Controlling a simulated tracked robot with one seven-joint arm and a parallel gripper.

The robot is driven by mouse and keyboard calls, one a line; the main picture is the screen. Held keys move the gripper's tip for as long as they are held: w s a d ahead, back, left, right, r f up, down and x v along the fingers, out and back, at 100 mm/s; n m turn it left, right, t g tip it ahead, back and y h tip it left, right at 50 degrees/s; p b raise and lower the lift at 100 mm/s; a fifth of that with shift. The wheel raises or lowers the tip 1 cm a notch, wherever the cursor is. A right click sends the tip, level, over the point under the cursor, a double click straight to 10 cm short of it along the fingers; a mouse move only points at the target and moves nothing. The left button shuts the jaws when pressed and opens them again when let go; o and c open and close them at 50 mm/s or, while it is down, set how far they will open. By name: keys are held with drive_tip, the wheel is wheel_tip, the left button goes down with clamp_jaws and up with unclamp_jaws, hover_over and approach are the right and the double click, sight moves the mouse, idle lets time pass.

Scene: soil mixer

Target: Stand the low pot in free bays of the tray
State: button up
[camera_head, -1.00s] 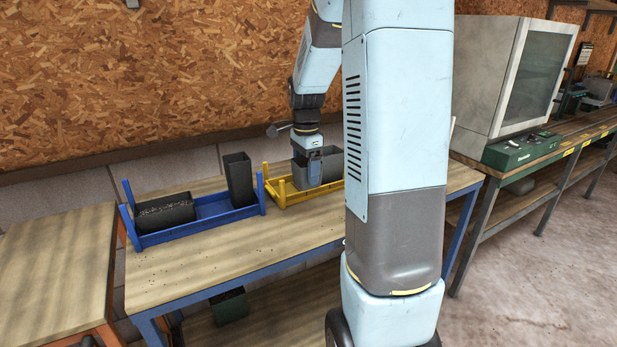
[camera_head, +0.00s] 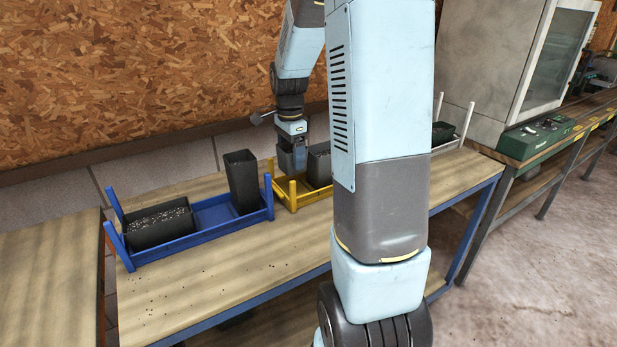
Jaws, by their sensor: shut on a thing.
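My gripper (camera_head: 292,168) points down at the left end of the yellow tray (camera_head: 289,203) and is shut on a dark grey low pot (camera_head: 319,166). The pot shows just right of the fingers; its right part is hidden behind my arm. I cannot tell whether its base touches the tray. The blue tray (camera_head: 190,242) to the left holds a long low pot of speckled soil (camera_head: 160,226) at its left end and a tall dark pot (camera_head: 243,182) upright at its right end. Blue floor shows bare between them.
A white-posted tray (camera_head: 468,120) with a dark pot (camera_head: 442,132) stands right of my arm. The wooden bench (camera_head: 240,262) is clear in front of the blue tray, apart from dark crumbs. A chipboard wall rises behind. A green box (camera_head: 537,137) stands on the right-hand bench.

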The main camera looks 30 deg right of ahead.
drive_tip(key=f, duration=0.4)
drive_tip(key=shift+s+d+f, duration=0.1)
drive_tip(key=shift+d+f, duration=0.2)
drive_tip(key=shift+f, duration=1.6)
drive_tip(key=o, duration=0.8)
drive_tip(key=shift+f, duration=0.1)
drive_tip(key=shift+r, duration=2.3)
wheel_tip(320, 180, up, 14)
drive_tip(key=shift+f, duration=0.15)
